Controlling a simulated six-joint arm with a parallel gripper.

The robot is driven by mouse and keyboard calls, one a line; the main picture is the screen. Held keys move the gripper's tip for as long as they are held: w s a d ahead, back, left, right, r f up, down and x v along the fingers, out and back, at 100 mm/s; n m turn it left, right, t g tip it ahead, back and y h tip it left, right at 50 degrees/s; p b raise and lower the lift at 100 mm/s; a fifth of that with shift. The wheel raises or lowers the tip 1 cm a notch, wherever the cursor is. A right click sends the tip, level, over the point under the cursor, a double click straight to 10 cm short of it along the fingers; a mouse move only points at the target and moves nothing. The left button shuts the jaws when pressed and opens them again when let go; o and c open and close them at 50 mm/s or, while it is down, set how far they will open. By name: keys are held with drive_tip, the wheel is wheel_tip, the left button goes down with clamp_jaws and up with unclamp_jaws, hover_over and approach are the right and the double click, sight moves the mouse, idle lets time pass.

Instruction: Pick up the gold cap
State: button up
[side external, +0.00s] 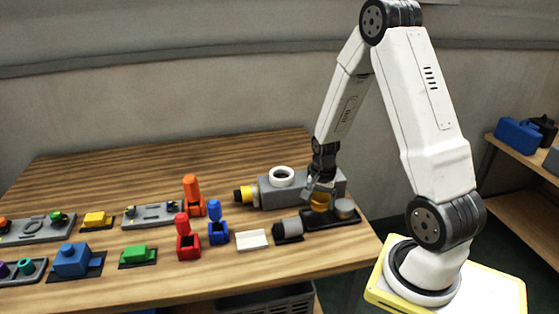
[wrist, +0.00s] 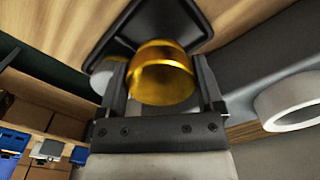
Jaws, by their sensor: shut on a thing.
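The gold cap (wrist: 160,75) is a shiny round piece held between the two fingers of my gripper (wrist: 160,85) in the wrist view. In the side view the gold cap (side external: 319,197) shows under my gripper (side external: 321,188), at or just above a dark tray (side external: 330,218). I cannot tell whether the cap touches the tray. My gripper is shut on the cap.
A grey cap (side external: 345,207) stands at the tray's right end. A grey block with a white ring (side external: 281,176) is close behind my gripper. A grey cylinder piece (side external: 289,230) and a white block (side external: 251,239) are to the left. Several coloured parts fill the table's left side.

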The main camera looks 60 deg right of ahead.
sight(318, 196)
drive_tip(key=shift+r, duration=3.25)
drive_tip(key=shift+w+d+r, duration=0.15)
drive_tip(key=shift+w+r, duration=0.05)
drive_tip(key=shift+w, duration=0.25)
drive_tip(key=w+d+r, duration=0.1)
drive_tip(key=w+r, duration=0.6)
drive_tip(key=w, duration=0.6)
drive_tip(key=shift+d, duration=0.15)
drive_tip(key=shift+f, duration=0.2)
drive_tip(key=shift+f, duration=2.8)
drive_tip(key=shift+f, duration=1.35)
